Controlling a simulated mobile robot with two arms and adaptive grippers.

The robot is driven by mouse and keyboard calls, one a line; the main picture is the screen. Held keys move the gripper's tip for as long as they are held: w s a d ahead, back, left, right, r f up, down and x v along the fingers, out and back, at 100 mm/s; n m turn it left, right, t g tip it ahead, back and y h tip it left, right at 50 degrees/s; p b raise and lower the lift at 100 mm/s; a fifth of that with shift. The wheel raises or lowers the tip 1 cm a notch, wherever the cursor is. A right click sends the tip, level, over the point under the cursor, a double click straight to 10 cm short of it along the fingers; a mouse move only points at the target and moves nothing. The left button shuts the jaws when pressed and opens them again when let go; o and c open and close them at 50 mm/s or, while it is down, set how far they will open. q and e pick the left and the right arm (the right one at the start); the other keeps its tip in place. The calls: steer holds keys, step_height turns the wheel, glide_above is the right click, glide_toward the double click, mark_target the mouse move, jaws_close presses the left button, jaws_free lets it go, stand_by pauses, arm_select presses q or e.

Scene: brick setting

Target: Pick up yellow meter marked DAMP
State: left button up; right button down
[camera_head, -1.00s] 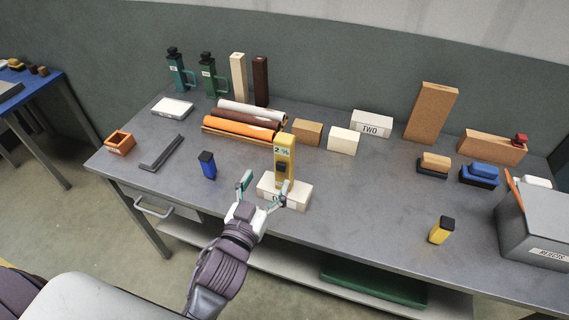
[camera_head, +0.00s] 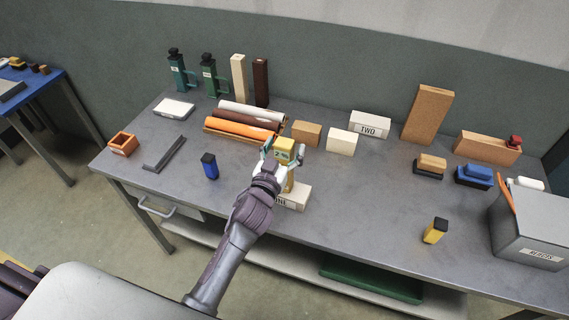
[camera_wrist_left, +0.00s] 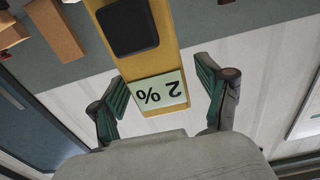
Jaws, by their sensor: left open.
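A yellow meter (camera_head: 285,146) stands upright on a white block marked ONE (camera_head: 296,196). In the left wrist view the meter (camera_wrist_left: 150,62) shows a black pad and a "2 %" display, upside down in the picture. I cannot read the word DAMP on it. My left gripper (camera_head: 283,153) is at the meter's upper part and hides much of it in the head view. In the left wrist view its green fingers (camera_wrist_left: 163,97) are spread, one on each side of the display end, with gaps visible. My right gripper is not in view.
Orange and brown rolls (camera_head: 240,131) lie behind to the left. A blue block with a dark cap (camera_head: 209,167) stands left of my arm. A yellow block with a black cap (camera_head: 435,231) and a grey bin (camera_head: 530,225) are at the right. The table front between them is clear.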

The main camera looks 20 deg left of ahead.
arm_select(q)
steer(key=shift+s, duration=0.1)
steer(key=shift+c, duration=1.3)
jaws_close()
